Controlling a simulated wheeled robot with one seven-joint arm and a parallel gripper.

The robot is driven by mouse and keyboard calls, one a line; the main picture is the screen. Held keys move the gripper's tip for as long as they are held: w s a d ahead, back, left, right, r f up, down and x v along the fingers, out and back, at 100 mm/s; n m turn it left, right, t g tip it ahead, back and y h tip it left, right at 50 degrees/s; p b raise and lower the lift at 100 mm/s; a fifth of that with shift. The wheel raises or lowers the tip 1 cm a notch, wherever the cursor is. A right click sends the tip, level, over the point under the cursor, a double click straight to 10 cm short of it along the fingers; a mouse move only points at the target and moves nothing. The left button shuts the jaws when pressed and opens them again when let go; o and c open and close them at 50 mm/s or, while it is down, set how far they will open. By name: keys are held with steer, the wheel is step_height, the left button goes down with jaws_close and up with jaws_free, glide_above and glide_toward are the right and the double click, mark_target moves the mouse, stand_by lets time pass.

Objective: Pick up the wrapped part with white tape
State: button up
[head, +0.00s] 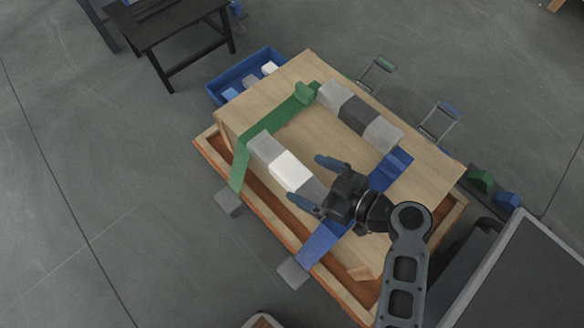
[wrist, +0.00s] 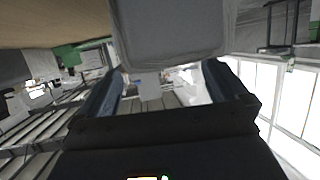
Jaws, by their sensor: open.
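The wrapped part with white tape (head: 288,170) is a grey bar with a white band around its middle. It lies on the wooden table, on the near-left side, between the green strip and the blue strip. My gripper (head: 307,181) is open over the bar's blue-strip end, one finger toward each side. In the wrist view, a large grey block face (wrist: 170,30), apparently the bar's end, fills the top centre ahead of the open fingers (wrist: 168,82). Whether it is between them cannot be told. The bar's right end is partly hidden by my gripper.
A second grey bar with a dark band (head: 358,115) lies parallel on the far side of the table (head: 305,135). The green strip (head: 270,122) and blue strip (head: 325,236) cross the table. A blue bin (head: 222,90) with blocks stands at the back left.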

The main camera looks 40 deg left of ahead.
mark_target(292, 172)
steer(key=shift+b+x, duration=0.45)
steer(key=shift+x, duration=1.55)
steer(key=shift+w, duration=0.1)
steer(key=shift+c, duration=0.3)
steer(key=c, duration=1.5)
